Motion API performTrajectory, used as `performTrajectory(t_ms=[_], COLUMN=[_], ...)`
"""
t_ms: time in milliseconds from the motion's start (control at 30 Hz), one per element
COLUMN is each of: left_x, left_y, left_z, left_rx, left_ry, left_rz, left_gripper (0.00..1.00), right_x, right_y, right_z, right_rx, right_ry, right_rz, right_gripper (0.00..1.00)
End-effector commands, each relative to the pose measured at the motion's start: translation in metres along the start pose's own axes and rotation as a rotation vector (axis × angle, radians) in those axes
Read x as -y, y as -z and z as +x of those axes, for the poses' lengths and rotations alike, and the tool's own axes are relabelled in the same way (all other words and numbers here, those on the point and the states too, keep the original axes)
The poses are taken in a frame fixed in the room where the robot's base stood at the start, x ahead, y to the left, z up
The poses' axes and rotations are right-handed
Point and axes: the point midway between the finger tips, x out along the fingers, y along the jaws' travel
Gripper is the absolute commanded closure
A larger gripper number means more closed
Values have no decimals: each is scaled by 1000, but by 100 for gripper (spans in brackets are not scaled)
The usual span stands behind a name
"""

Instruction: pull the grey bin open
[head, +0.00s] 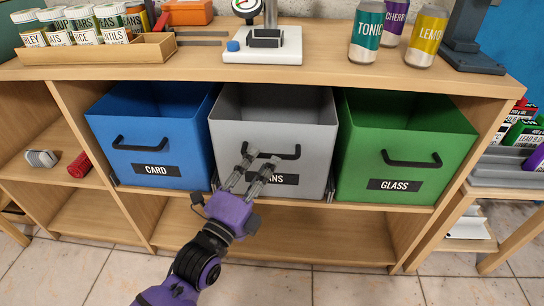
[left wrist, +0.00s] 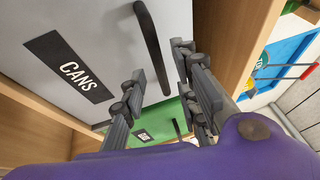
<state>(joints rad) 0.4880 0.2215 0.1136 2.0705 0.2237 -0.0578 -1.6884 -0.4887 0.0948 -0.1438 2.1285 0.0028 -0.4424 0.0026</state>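The grey bin (head: 310,130) sits in the middle of the shelf, between two other bins, with a black bar handle (head: 289,154) and a dark label whose front is partly covered by my gripper. In the left wrist view its label reads CANS (left wrist: 70,66) and the handle (left wrist: 150,42) shows large. My left gripper (head: 258,162) is at the front of the grey bin, near the left part of the handle. Its fingers (left wrist: 160,65) are apart, and the handle bar appears between them. I cannot tell whether they touch it. My right gripper is not in view.
A blue CARD bin (head: 150,130) stands left and a green GLASS bin (head: 400,150) right. The tiled floor (head: 300,285) in front looks clear.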

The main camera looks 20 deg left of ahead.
Motion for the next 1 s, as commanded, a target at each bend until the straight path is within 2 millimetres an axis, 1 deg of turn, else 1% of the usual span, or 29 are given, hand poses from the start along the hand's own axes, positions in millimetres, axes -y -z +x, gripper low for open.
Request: performTrajectory(t_ms=[33, 100, 200, 300, 600, 633, 833, 1000], left_x=[-2, -2, -2, -2, -1, -1, -1, -1], left_y=[0, 0, 0, 0, 0, 0, 0, 0], left_z=[10, 20, 32, 40, 43, 43, 43, 43], left_rx=[1, 1, 1, 1, 1, 1, 1, 1], left_ry=[1, 1, 0, -2, -2, -2, -2, -3], left_rz=[-1, -2, -2, -3, -2, -2, -2, -1], left_gripper=[71, 71, 71, 71, 71, 73, 99, 100], right_x=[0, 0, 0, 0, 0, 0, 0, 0], right_y=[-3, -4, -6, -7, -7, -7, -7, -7], right_z=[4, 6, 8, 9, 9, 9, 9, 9], right_rx=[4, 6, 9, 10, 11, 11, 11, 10], right_ry=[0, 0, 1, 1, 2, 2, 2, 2], right_rz=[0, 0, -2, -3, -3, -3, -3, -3], right_gripper=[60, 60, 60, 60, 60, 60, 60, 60])
